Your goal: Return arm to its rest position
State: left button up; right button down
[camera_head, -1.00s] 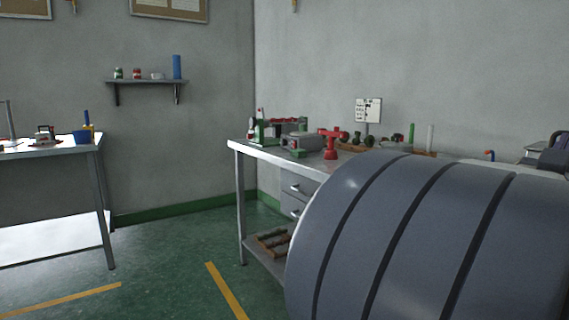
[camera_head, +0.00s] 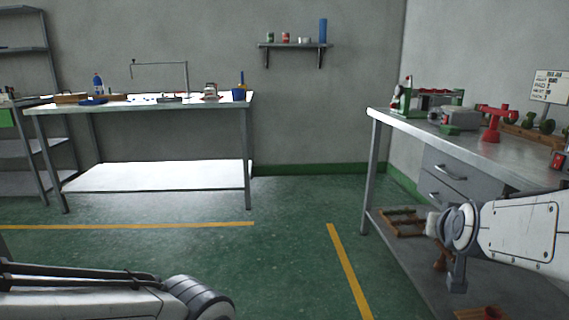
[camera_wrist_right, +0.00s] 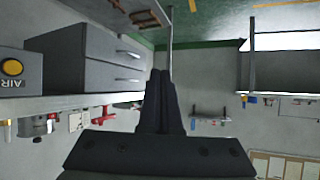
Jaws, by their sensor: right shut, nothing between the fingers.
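My right gripper (camera_wrist_right: 160,100) shows in the right wrist view as two dark fingers closed against each other, with nothing between them. It points into open space. The wrist view appears upside down. In the head view my right arm, white with a grey joint, comes in from the right, in front of the right workbench (camera_head: 456,142); I cannot make out its fingers there. My left arm lies along the bottom left of the head view. My left gripper does not show.
The right workbench holds a red tool (camera_head: 494,122) and a grey machine (camera_head: 455,119), with drawers (camera_head: 447,172) below. Another table (camera_head: 150,105) stands at the back left, beside a shelf rack (camera_head: 32,90). A wall shelf (camera_head: 295,45) hangs behind. Green floor between is clear.

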jog(key=s+a+f+n+g+y, duration=0.2)
jog(key=s+a+f, duration=0.1)
jog(key=a, duration=0.5)
jog(key=s+a+f+n+g+y, duration=0.2)
jog(key=a+f+n, duration=0.1)
jog(key=a, duration=0.4)
jog(key=s+a+f+n+g+y, duration=0.1)
jog(key=s+a+f+n+y, duration=0.2)
jog(key=a, duration=0.5)
jog(key=s+a+f+n+g+h+p, duration=0.1)
jog(key=s+a+f+n+g, duration=0.15)
jog(key=s, duration=0.55)
jog(key=s+a+f+n+g+h, duration=0.15)
jog(key=s+a+g, duration=0.25)
jog(key=s, duration=0.4)
notch_tip(320, 180, up, 37)
jog(key=p, duration=3.7)
jog(key=shift+w+d+r+y, duration=0.15)
jog(key=shift+w+d+y, duration=0.15)
jog(key=shift+y, duration=0.15)
jog(key=shift+t, duration=0.25)
